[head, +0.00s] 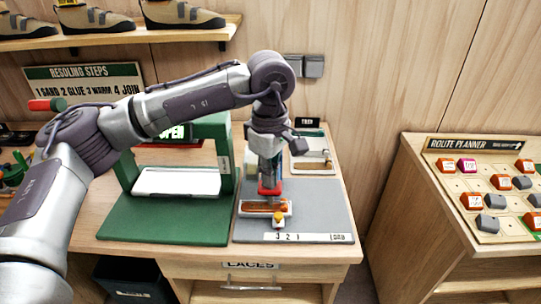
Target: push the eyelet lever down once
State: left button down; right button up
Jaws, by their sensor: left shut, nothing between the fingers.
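My left gripper (268,182) points straight down over the grey base plate (335,205) on the bench. It is shut, with its fingertips at a red part (269,188) just above a brown strip (264,206) in a pale holder. I cannot tell whether the red part is the eyelet lever's end, or whether the fingertips touch it. The mechanism behind is mostly hidden by my gripper. A small orange-yellow knob (279,217) sits at the front of the holder. The plate's front strip reads "3 2 1 LOAD". My right gripper is not in view.
A green press frame (226,165) with a white pad (176,182) stands left of the plate, partly behind my arm. A red-tipped handle (47,104) shows at the far left. A small tray (312,165) stands behind. A route planner board (487,190) is on the right.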

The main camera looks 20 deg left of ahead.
pick_arm(q)
notch_tip(320, 180, up, 8)
jog(key=p, duration=0.4)
jog(key=shift+r, duration=0.15)
dwell(0.6)
